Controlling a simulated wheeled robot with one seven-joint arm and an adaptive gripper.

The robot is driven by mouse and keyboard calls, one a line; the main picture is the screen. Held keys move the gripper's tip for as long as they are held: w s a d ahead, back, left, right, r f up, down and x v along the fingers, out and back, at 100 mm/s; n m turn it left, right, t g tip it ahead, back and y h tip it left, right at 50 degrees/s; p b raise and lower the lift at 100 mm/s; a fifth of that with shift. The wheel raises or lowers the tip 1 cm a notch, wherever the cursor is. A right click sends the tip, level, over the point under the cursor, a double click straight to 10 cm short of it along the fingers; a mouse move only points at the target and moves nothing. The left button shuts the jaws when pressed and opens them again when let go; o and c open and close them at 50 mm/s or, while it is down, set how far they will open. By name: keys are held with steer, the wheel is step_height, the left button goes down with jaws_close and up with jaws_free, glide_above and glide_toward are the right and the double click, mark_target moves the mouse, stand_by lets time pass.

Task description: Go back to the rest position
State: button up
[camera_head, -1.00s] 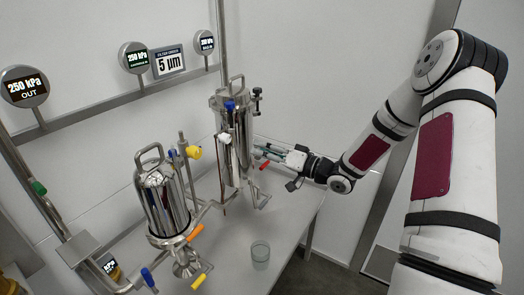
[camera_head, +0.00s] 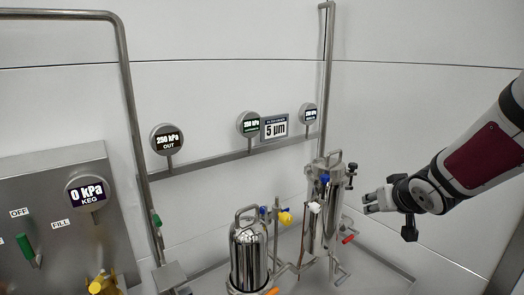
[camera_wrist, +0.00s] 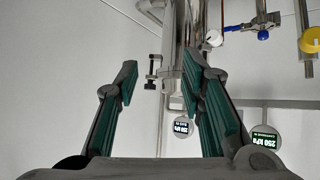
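My gripper (camera_head: 372,203) is in the right part of the head view, just right of the tall steel filter housing (camera_head: 324,215) and apart from it. In the wrist view my gripper (camera_wrist: 160,95) has its two green-padded fingers spread apart with nothing between them. The tall housing has a blue handle on its upper front and a red-handled valve (camera_head: 348,239) low on its right side. My forearm reaches in from the right edge of the head view.
Round gauges (camera_head: 167,139) and a 5 µm sign (camera_head: 275,128) sit on a wall rail. A grey keg panel (camera_head: 60,215) stands at far left.

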steer(key=s+a+r+g+h+p, duration=0.1)
steer(key=s+r, duration=0.3)
steer(key=s, duration=0.4)
steer(key=s+a+r+g+h+p, duration=0.1)
steer(key=s+r+g+p, duration=0.1)
steer(key=s+r, duration=0.4)
steer(key=s+a+g+y+p, duration=0.1)
steer(key=s+a, duration=0.2)
steer(key=s, duration=0.7)
steer(key=s+a+g+y+p, duration=0.1)
steer(key=s+a, duration=0.3)
steer(key=s, duration=0.7)
steer(key=shift+a+r+g+y+p, duration=0.3)
steer(key=shift+r+g+y+p, duration=0.1)
steer(key=shift+g, duration=0.1)
